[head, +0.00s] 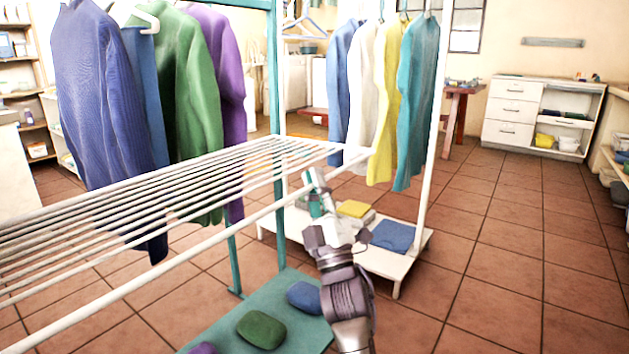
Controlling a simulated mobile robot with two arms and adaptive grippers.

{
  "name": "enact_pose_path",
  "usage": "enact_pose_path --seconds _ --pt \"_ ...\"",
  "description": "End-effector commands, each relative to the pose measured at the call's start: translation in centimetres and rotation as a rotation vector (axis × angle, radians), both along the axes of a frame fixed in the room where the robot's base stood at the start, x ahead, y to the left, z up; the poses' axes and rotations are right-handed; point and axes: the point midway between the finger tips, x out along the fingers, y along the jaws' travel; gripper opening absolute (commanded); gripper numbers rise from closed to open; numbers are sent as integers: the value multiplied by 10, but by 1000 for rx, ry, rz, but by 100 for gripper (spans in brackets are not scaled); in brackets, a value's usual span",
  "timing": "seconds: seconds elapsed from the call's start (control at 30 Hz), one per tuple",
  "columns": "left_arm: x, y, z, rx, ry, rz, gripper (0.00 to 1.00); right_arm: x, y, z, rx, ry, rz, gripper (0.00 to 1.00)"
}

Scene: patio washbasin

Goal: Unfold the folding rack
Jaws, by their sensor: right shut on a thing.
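The folding rack (130,205) is a row of long white bars spread out level, running from the lower left to the middle of the head view. Its white front rail (160,275) slants up to the right. My right gripper (313,184) reaches up from the bottom and is shut on this front rail near its far right end. The gripper partly covers the rail there, so the exact contact is hidden. My left gripper is not in view.
Clothes hang from a teal frame (275,120) behind the rack. A white stand (425,150) with more clothes has folded cloths on its base. A teal base board (225,325) below holds folded bundles. Tiled floor (515,245) is free at right, before a white cabinet (512,112).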

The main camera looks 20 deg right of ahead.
Motion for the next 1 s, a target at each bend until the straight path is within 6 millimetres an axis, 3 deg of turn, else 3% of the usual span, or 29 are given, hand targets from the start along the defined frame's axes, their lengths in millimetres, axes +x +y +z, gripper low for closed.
enact_pose_path --seconds 0.23,0.27,0.3,0.67,1.0 --pt "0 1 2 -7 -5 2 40 0 -1 2 0 -3 0 0" --pt "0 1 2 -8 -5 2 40 -1 -1 2 0 -3 -1 14" --pt "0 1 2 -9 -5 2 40 -1 0 2 0 -3 -1 20" --pt "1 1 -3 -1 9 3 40 -3 -1 0 0 -3 -1 20" --pt "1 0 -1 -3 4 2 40 -37 -2 -39 1 1 -3 20"
